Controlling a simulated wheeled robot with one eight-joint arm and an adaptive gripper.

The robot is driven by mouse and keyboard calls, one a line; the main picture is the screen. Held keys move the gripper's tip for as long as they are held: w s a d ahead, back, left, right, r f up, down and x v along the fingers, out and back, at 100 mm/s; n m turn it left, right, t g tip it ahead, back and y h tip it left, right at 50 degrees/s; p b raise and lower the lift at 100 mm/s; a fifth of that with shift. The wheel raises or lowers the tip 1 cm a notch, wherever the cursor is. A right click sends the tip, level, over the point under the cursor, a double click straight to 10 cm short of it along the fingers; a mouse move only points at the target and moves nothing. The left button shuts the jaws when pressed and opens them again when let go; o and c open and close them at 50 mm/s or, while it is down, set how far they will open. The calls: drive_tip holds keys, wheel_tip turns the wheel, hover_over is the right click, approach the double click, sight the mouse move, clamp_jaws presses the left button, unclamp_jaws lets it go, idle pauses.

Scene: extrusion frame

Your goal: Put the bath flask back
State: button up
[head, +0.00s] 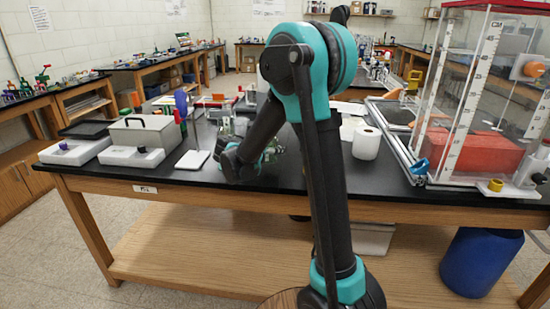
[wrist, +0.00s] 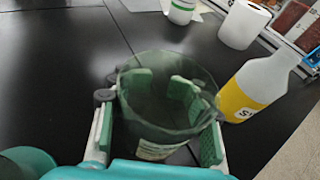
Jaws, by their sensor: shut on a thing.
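A dark, see-through glass vessel (wrist: 158,140) with a pale label sits between the fingers of my gripper (wrist: 160,105) in the wrist view. It is round with a wide rim and seems to be the bath flask. The green finger pads show on either side of it and through its glass. My gripper is shut on it. The vessel stands about upright; whether its base touches the black bench (wrist: 60,75) is hidden. In the head view my arm hides most of the gripper and the vessel, and no bath can be made out for certain.
A bottle with a yellow label (wrist: 245,98) stands close to the right of the vessel. A white paper roll (head: 366,143) stands further right. A tall clear rig with a red block (head: 470,152) fills the bench's right end. White-based instruments (head: 133,140) stand at left.

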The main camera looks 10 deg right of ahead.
sight(275, 166)
drive_tip(key=shift+f, duration=1.95)
drive_tip(key=o, duration=1.5)
drive_tip(key=shift+f, duration=0.1)
drive_tip(key=v, duration=1.1)
drive_tip(key=shift+a, duration=0.1)
drive_tip(key=shift+s+a+r, duration=0.3)
drive_tip(key=shift+s, duration=0.05)
